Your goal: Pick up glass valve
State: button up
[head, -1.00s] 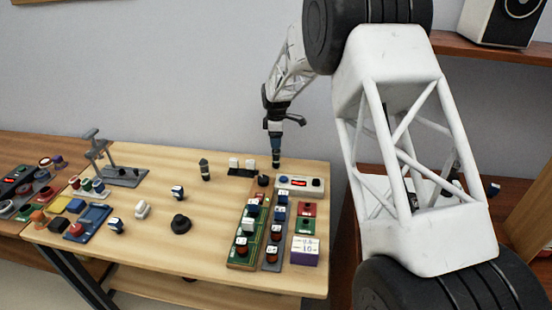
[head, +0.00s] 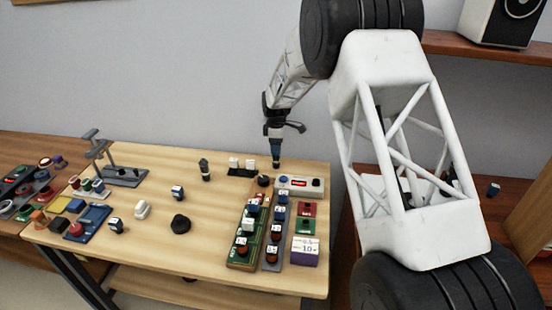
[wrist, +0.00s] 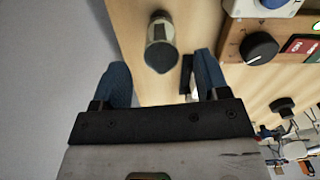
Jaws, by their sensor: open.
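The glass valve appears to be the short upright tube (wrist: 160,38) with a clear, silvery body and a dark blue-grey end in the wrist view. It stands on the wooden table, between the lines of my two blue fingers. My gripper (wrist: 161,66) is open, with a finger on each side and visible gaps to the tube. In the head view my gripper (head: 276,156) points straight down near the back edge of the table. The tube cannot be told clearly from the fingers there.
A black knob (wrist: 260,47) on a wood-edged board is close to the right finger. A white box with a red display (head: 314,188) stands in front of my gripper. White cubes on a black base (head: 242,171) and a dark cylinder (head: 205,170) stand to its left. The wall is behind.

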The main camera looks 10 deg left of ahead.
jog(key=shift+f, duration=2.5)
jog(key=c, duration=1)
jog(key=shift+r, duration=0.1)
jog(key=shift+r, duration=4.95)
